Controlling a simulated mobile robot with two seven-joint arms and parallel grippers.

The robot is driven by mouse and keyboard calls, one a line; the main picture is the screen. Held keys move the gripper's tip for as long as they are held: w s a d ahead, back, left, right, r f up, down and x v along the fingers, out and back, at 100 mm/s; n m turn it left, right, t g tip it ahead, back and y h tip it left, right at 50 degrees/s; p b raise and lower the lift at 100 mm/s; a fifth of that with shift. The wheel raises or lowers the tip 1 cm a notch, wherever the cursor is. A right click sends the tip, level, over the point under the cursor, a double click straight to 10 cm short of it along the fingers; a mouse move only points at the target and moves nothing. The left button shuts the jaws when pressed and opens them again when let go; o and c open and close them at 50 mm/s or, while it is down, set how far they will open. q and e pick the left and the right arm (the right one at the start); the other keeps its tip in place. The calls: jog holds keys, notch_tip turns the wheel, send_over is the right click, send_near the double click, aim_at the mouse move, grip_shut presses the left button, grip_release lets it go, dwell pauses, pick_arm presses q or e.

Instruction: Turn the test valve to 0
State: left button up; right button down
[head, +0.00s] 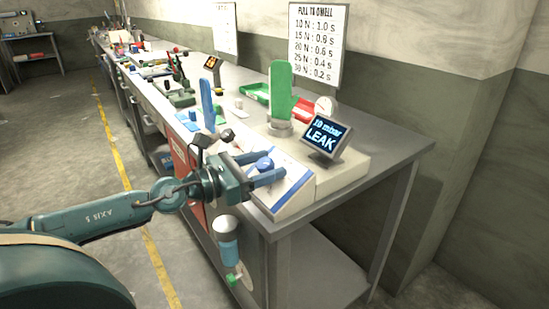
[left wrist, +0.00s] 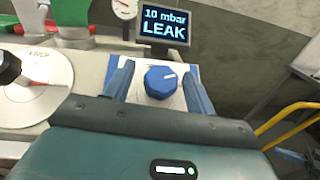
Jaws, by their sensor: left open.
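The test valve looks to be the blue knob (head: 264,164) on the sloped panel of the light-coloured tester; it also shows in the left wrist view (left wrist: 160,82). The scale around the knob is too small or hidden to read. A display (head: 323,139) reads "10 mbar LEAK".
A white disc (left wrist: 50,88) with a black knob lies left of the gripper. A green glove form (head: 281,90) and a round gauge (left wrist: 124,9) stand behind. A blue form (head: 207,105) stands further left. The bench right of the tester is clear.

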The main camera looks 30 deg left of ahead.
pick_arm(q)
jog(key=shift+w+d+r+p, duration=0.25)
jog(key=shift+w+p, duration=0.25)
jog(key=shift+w, duration=0.1)
jog(key=shift+w+d+f+p, duration=0.1)
jog(key=shift+w+d+p, duration=0.15)
jog(key=shift+w+p, duration=0.1)
jog(key=shift+w+d+f, duration=0.1)
jog(key=shift+w, duration=0.05)
pick_arm(e)
jog(key=shift+w+a+r+g, duration=0.1)
jog(key=shift+w+a+g, duration=0.2)
jog(key=shift+g, duration=0.1)
